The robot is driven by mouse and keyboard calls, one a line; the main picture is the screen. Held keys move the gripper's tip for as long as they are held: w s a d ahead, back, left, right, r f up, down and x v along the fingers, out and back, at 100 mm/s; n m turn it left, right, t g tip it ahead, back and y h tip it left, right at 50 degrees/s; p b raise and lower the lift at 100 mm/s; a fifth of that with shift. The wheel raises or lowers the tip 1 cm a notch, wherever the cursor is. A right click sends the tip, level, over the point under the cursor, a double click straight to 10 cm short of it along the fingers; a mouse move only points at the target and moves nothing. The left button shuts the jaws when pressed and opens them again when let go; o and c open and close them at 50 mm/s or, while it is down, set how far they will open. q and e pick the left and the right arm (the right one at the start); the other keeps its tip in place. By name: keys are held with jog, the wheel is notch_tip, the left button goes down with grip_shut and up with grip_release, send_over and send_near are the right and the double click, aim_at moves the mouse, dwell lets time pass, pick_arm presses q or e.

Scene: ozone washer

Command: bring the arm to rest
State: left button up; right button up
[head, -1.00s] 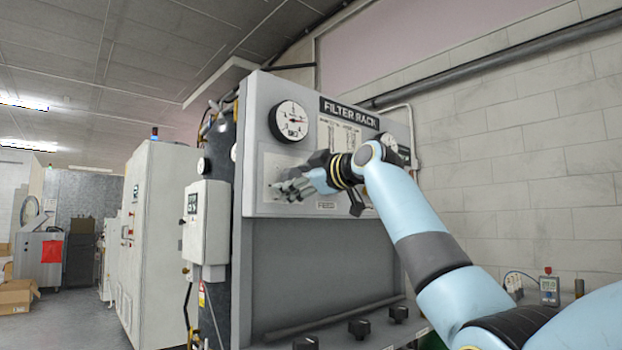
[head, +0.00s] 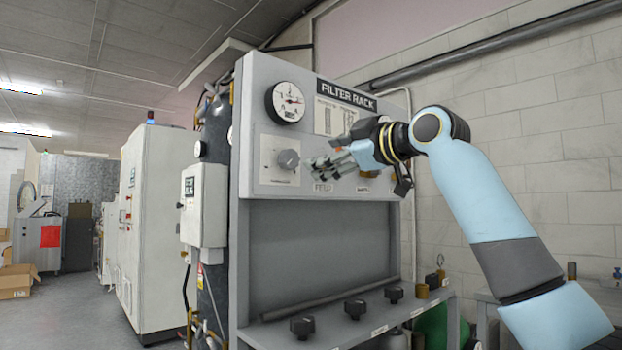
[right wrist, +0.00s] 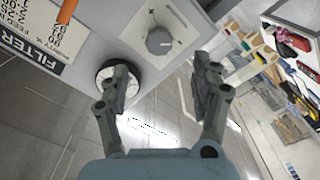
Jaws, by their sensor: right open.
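My right arm comes in from the right in the head view. Its right gripper (head: 325,166) is in front of the filter rack panel (head: 252,150), just right of a grey knob (head: 289,159) on a pale plate. In the right wrist view the gripper (right wrist: 165,85) has its two fingers spread wide with nothing between them. The same knob (right wrist: 159,41) shows beyond the fingertips, apart from them. My left gripper is not in view.
A pressure gauge (head: 285,102) sits above the knob. Several black knobs (head: 355,308) line the rack's lower shelf. A white cabinet (head: 160,230) stands to the left. A block wall (head: 540,170) is behind my right arm. The floor at far left is clear near a cardboard box (head: 18,281).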

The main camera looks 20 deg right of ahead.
jog(key=s+f+m+g+h, duration=0.15)
jog(key=s+f, duration=0.35)
jog(key=f, duration=0.7)
jog(key=s+a+f+m+g+h, duration=0.1)
jog(key=s+f+m+g, duration=0.3)
jog(key=f, duration=0.7)
jog(key=s+f+m+g+h, duration=0.1)
jog(key=s+f+g+h, duration=0.1)
jog(key=s+f, duration=0.75)
jog(key=s+d+f+m+g+h, duration=0.1)
jog(key=s+f+m+g, duration=0.2)
jog(key=s+f, duration=0.7)
jog(key=s+d+f+m+g+h, duration=0.1)
jog(key=s+f+m+g+h, duration=0.15)
jog(key=s+f, duration=0.75)
jog(key=s+d+f+g+y+b, duration=0.1)
jog(key=s+f, duration=0.1)
jog(key=f, duration=0.9)
jog(key=s+d+f+g+b, duration=0.1)
jog(key=s+f, duration=0.1)
jog(key=f, duration=0.9)
jog(key=s+d+f+g+b, duration=0.1)
jog(key=s+f, duration=1.8)
jog(key=shift+s+d+f+m, duration=0.3)
jog(key=shift+m, duration=0.1)
